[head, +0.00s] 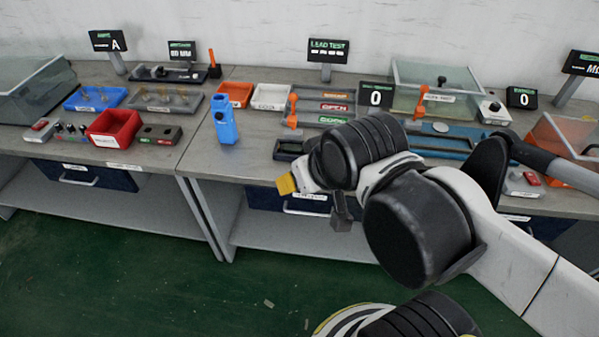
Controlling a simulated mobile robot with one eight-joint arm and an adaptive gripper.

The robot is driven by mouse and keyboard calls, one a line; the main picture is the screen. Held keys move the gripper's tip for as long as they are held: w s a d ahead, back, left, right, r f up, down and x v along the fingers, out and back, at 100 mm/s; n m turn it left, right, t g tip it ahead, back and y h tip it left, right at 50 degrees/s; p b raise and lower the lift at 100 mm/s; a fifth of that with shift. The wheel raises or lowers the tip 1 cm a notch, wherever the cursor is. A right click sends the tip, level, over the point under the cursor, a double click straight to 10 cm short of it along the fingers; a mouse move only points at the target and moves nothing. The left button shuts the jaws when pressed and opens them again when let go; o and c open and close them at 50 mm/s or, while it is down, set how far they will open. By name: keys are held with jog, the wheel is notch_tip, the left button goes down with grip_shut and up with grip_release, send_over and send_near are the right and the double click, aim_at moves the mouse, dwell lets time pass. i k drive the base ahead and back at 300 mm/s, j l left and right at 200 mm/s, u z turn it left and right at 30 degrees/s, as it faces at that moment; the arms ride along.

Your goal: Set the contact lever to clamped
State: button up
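Several orange levers show in the head view, and I cannot read which one is the contact lever. One orange lever (293,110) stands upright at the left of the panel under the LEAD TEST sign (328,50). Another orange lever (421,101) stands beside the clear-walled bin, and a third orange lever (213,64) stands at the back of the left bench. My gripper (312,196) is in front of the right bench's front edge, apart from the levers. A yellow tip and a dark tip show; its opening is largely hidden by my wrist.
A blue upright device (223,119) stands near the right bench's left end. A red bin (114,127) and blue tray (96,98) are on the left bench. A counter display (375,95) reads 0. My arm covers part of the right bench. Bare bench top shows around the blue device.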

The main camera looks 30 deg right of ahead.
aim_at(291, 121)
jog(key=i+j+z, duration=0.45)
jog(key=z, duration=0.15)
jog(key=i+j+z, duration=0.15)
jog(key=j+z, duration=0.15)
jog(key=i+j+z, duration=0.15)
jog(key=j+z, duration=0.15)
jog(key=j, duration=0.15)
jog(key=j+z, duration=0.3)
jog(key=i+j+z, duration=0.1)
jog(key=j+z, duration=0.25)
jog(key=j, duration=0.2)
jog(key=j+z, duration=0.3)
jog(key=j, duration=0.1)
